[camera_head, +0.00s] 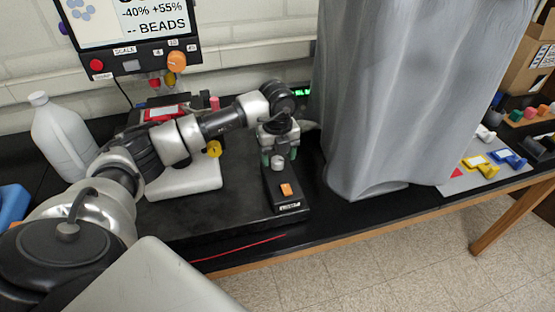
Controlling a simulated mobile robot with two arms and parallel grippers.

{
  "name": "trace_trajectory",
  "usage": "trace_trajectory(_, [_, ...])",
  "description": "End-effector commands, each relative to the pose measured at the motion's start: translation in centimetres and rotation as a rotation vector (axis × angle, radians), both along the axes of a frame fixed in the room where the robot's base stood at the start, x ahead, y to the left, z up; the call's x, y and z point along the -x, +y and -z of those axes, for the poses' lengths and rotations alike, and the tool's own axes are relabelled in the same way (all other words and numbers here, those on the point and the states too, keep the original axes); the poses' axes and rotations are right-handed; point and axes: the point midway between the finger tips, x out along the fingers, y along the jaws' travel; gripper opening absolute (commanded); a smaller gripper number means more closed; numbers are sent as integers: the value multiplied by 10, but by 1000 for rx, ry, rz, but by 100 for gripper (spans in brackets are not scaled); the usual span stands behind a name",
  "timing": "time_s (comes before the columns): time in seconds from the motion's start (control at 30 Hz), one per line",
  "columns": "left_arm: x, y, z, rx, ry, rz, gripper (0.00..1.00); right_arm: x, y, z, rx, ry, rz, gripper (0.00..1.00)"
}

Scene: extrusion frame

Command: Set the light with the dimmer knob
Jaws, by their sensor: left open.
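The dimmer is a small black box (271,196) near the front of the black bench, with an orange switch (287,190) and a white label on its front end. Its light grey knob (278,163) shows between the fingertips of my left gripper. My left gripper (279,156) points down over the knob with its fingers open on either side. I cannot tell whether the fingers touch the knob. My arm and gripper hide the back of the box. My right gripper is not in view.
A display panel (125,38) with an orange knob (176,61) hangs at the upper left. A white jug (62,135) stands at the left. A large grey draped shape (400,90) stands right of the dimmer. Colored blocks (482,167) lie at the far right.

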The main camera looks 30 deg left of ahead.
Motion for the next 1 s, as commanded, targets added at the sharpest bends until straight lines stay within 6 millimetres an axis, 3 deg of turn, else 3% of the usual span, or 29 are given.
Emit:
trace_trajectory(0.3, [-1, 0, -62, 0, -6, 0, 61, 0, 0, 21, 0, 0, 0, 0])
trace_trajectory(0.43, [-1, 0, -80, -1, -4, -2, 61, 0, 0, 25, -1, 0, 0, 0])
trace_trajectory(0.6, [0, 0, -90, -1, -2, -1, 61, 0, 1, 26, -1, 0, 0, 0])
trace_trajectory(1.0, [0, 0, -91, -1, -1, -1, 61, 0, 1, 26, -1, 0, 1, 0])
